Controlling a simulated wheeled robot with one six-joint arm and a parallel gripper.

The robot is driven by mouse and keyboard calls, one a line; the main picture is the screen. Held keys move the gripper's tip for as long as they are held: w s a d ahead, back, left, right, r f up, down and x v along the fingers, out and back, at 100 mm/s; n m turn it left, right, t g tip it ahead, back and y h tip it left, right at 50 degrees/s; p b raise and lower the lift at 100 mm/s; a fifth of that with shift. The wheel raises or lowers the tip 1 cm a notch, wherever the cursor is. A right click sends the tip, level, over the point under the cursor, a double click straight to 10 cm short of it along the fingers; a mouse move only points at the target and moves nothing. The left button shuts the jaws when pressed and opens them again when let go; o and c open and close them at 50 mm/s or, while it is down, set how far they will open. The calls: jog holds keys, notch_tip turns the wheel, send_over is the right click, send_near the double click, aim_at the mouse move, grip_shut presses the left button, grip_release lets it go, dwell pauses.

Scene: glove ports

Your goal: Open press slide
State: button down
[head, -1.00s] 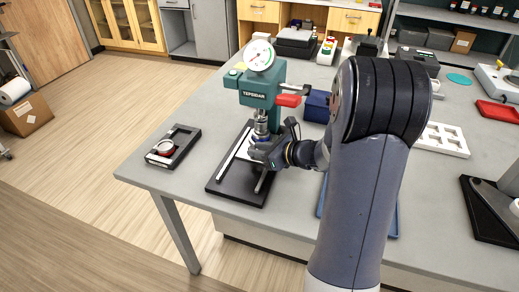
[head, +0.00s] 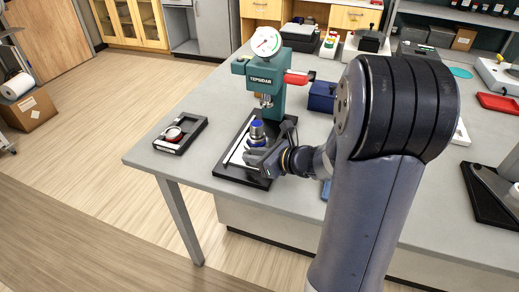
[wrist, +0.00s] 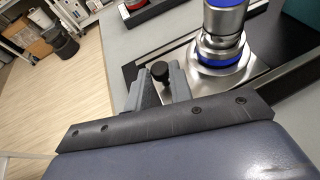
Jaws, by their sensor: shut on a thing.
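The green press (head: 266,78) with a round dial and red handle stands on a black base (head: 228,166) at the bench's left part. A metal cylinder (head: 257,131) with blue rings stands upright in front of the press ram, and it also shows in the wrist view (wrist: 224,25). It rests on the bright metal slide plate (wrist: 225,75). My gripper (head: 254,160) is at the slide's near end. In the wrist view, my gripper's fingers (wrist: 163,88) are shut on a black knob (wrist: 160,70) at the plate's near edge. The knob's lower part is hidden between the fingers.
A black tray (head: 180,133) with a round red-and-white item lies left of the press near the bench edge. A blue box (head: 321,97) stands right of the press. My arm hides part of the bench at right.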

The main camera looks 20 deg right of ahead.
jog(key=s+a, duration=0.1)
jog(key=s, duration=0.1)
jog(key=s+a, duration=0.2)
jog(key=shift+r+b, duration=0.1)
jog(key=shift+b, duration=0.25)
jog(key=c, duration=1.3)
grip_release()
jog(key=shift+o, duration=0.2)
jog(key=shift+s+d, duration=0.1)
jog(key=p+v, duration=0.1)
jog(key=v, duration=0.9)
jog(key=shift+s+d, duration=0.15)
jog(key=shift+s, duration=0.1)
jog(key=b+x, duration=0.1)
jog(key=x, duration=1)
jog(key=shift+r, duration=0.1)
jog(key=shift+w+d, duration=0.25)
